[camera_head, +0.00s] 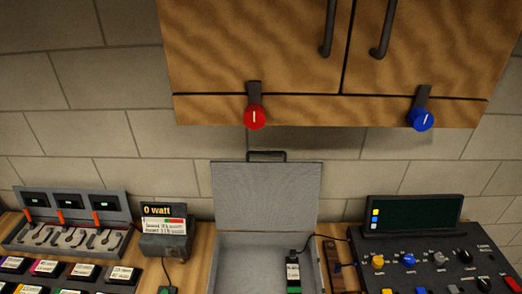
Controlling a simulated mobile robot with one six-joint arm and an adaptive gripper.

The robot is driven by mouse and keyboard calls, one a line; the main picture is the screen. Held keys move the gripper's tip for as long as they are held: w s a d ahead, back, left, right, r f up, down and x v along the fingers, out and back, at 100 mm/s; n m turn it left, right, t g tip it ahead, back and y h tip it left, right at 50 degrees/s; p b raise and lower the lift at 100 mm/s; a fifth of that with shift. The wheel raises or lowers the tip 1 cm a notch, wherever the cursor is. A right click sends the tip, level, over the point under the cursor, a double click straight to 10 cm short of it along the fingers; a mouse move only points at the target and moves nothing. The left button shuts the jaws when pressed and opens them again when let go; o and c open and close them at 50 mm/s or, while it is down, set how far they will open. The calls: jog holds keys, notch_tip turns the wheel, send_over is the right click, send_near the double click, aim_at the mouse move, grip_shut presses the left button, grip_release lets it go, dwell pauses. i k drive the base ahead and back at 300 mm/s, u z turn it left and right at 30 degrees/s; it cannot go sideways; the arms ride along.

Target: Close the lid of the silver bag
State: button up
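The silver bag is a grey, box-like case that stands open on the wooden counter at the bottom centre. Its lid (264,197) is raised upright near the tiled wall, with a dark handle (266,154) on its top edge. Part of the case's inner floor (250,265) shows below the lid; the front of the case is cut off by the picture's lower edge. A small black item with a white label and a green band (293,274) is in the right part of the case. My gripper is not in view.
A wooden cabinet (250,50) with a red knob (255,117) and a blue knob (420,119) hangs above the lid. A "0 watt" meter (166,230) and a switch panel (75,220) stand left. A dark control panel (430,265) with a screen stands right.

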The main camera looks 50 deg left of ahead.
aim_at(284, 195)
jog(key=u, duration=0.25)
jog(key=k, duration=0.95)
jog(key=u, duration=0.6)
jog(key=k, duration=0.45)
jog(key=u, duration=0.4)
jog(key=i, duration=1.3)
jog(key=u, duration=0.45)
